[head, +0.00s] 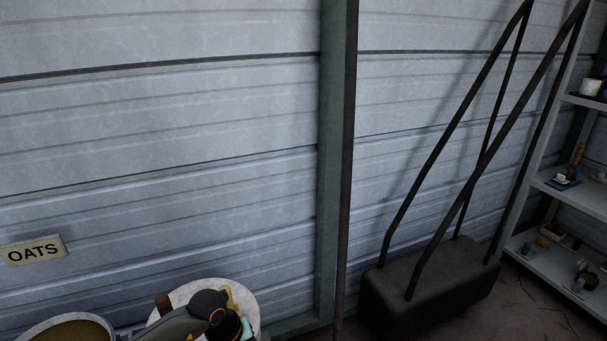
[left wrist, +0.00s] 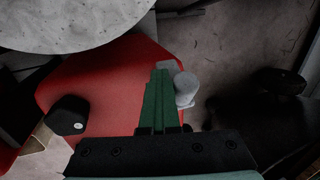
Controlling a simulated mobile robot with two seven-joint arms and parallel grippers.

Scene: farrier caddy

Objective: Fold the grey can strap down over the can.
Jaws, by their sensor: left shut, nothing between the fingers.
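In the left wrist view, my left gripper (left wrist: 159,72) has its green fingers shut together with nothing between them. Its tips are over the edge of a red surface (left wrist: 105,75), seemingly the caddy. A light grey cylinder (left wrist: 186,88), possibly the can, stands just right of the fingers. A small grey piece (left wrist: 167,65) shows at the fingertips, partly covered by them; I cannot tell whether it is the strap or whether it is touched. The head view does not show the caddy, can or strap. My right gripper is not in view.
A round pale top (head: 185,294) is at the bottom of the head view, with my arm in front of it; a pale round edge (left wrist: 70,22) shows in the wrist view. A black knob-like object (left wrist: 69,115) is left of the fingers.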

